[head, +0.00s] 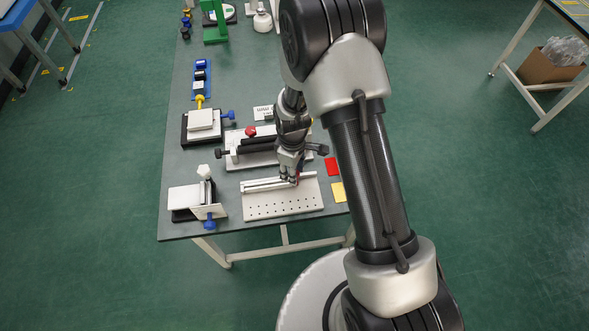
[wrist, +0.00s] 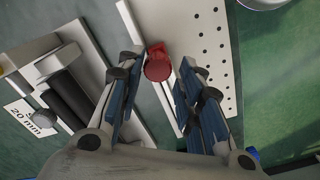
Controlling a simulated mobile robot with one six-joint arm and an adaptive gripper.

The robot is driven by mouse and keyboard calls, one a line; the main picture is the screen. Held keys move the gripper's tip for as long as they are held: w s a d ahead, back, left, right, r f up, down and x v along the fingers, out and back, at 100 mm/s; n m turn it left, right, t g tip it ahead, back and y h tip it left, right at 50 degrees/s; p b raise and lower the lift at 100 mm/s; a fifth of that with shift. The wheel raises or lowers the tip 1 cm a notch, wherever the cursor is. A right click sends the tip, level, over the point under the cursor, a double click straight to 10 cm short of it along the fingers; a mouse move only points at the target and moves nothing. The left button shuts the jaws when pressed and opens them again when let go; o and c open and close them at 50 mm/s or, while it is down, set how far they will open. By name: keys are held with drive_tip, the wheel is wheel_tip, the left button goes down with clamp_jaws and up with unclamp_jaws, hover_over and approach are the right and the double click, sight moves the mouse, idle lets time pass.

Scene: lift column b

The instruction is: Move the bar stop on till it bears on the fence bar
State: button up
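The bar stop appears to be the small red piece with a round top (wrist: 158,68), in the wrist view between my fingertips. In the head view only a sliver of red shows by the gripper tip. The fence bar appears to be the long white bar (wrist: 133,32), also seen in the head view (head: 262,184), along the edge of the perforated white plate (head: 283,208). The red piece is at this bar; whether they touch I cannot tell. My gripper (wrist: 160,72), also in the head view (head: 290,180), is open around the red piece, with narrow gaps on both sides.
Behind the plate is a fixture with a black bar and red knob (head: 251,131). Left stand a block with a blue knob (head: 210,222) and another white-topped fixture (head: 200,122). Red (head: 333,167) and yellow (head: 338,192) cards lie right. A "20 mm" label (wrist: 30,117) lies nearby.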

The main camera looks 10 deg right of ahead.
drive_tip(key=shift+o, duration=0.9)
drive_tip(key=shift+d, duration=0.15)
drive_tip(key=shift+r, duration=0.25)
wheel_tip(320, 180, up, 12)
drive_tip(key=shift+f, duration=0.25)
